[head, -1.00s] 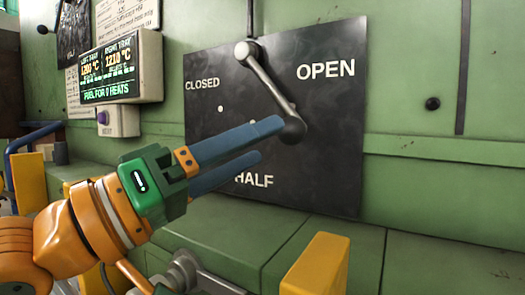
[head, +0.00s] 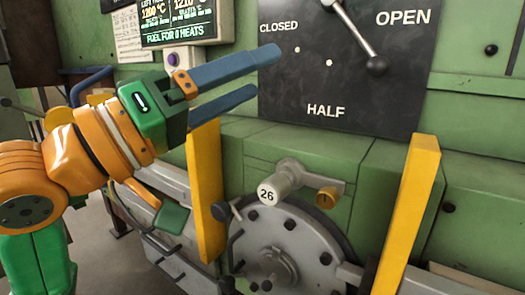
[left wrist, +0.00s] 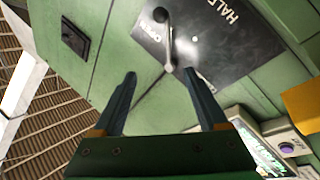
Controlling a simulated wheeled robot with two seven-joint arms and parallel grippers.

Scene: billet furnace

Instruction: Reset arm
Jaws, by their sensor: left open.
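My left gripper (head: 263,72), with two blue fingers on a green body, is open and empty. It is in front of the green wall, left of the lever and apart from it. The metal lever (head: 352,28) with a dark knob (head: 377,66) is on a black plate (head: 290,85) marked CLOSED, OPEN and HALF. The knob points down and right, between OPEN and HALF. The lever's top is cut off in the head view. In the left wrist view, the lever (left wrist: 170,45) is beyond the spread fingers (left wrist: 160,75). My right gripper is not in view.
Two yellow posts (head: 206,190) (head: 408,215) stand in front of the green machine. Between them are a round grey metal plate (head: 285,245) and a white knob marked 26 (head: 267,190). A display (head: 178,22) reading FUEL FOR 0 HEATS is above the gripper.

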